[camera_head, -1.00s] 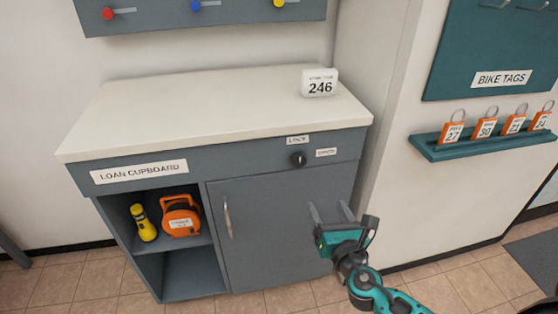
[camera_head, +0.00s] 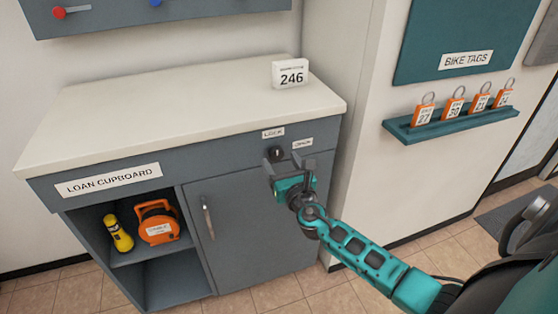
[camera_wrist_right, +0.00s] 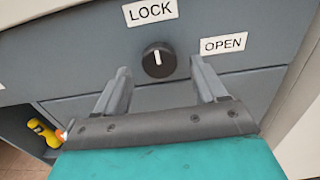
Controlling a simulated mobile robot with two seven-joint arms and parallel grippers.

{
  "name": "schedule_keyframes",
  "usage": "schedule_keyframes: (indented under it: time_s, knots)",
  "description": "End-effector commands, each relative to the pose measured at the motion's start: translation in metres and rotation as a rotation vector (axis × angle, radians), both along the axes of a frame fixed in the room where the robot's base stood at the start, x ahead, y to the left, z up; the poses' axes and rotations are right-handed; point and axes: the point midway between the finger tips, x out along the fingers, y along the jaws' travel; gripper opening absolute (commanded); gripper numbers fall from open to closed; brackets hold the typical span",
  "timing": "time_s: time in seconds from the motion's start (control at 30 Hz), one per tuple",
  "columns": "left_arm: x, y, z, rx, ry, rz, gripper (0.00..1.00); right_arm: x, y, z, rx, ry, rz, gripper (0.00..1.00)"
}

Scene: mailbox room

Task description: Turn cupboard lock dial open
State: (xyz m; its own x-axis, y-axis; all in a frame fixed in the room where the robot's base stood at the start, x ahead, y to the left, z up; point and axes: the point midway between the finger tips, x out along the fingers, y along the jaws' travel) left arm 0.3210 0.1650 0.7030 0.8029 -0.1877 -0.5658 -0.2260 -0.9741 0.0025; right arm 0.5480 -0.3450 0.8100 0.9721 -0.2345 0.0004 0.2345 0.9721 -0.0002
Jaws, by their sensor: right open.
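The black lock dial (camera_wrist_right: 159,60) sits on the grey cupboard front (camera_wrist_right: 75,112). Its white pointer mark is at the top, toward the LOCK label (camera_wrist_right: 150,11). The OPEN label (camera_wrist_right: 223,43) is to the dial's right. In the head view the dial (camera_head: 277,153) shows just above my right gripper (camera_head: 288,164). My right gripper (camera_wrist_right: 158,78) is open and empty, its two fingers pointing at the dial from either side. The fingertips are close to the dial; I cannot tell whether they touch. My left gripper is not in view.
The cupboard door handle (camera_head: 208,217) is lower left. Open shelves hold a yellow torch (camera_head: 118,233) and an orange case (camera_head: 157,222). A 246 sign (camera_head: 290,74) stands on the white countertop (camera_head: 180,100).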

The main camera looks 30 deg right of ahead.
Motion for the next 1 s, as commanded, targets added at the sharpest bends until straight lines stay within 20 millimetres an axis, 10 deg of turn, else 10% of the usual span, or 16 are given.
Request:
schedule_keyframes:
  time_s: [0.53, 1.0]
  knots:
    - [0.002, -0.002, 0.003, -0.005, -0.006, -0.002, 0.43, 0.019, -0.004, -0.001, 0.000, 0.001, 0.001, 0.70]
    - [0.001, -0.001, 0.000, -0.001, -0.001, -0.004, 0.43, 0.019, -0.004, 0.000, 0.000, 0.001, 0.001, 0.25]
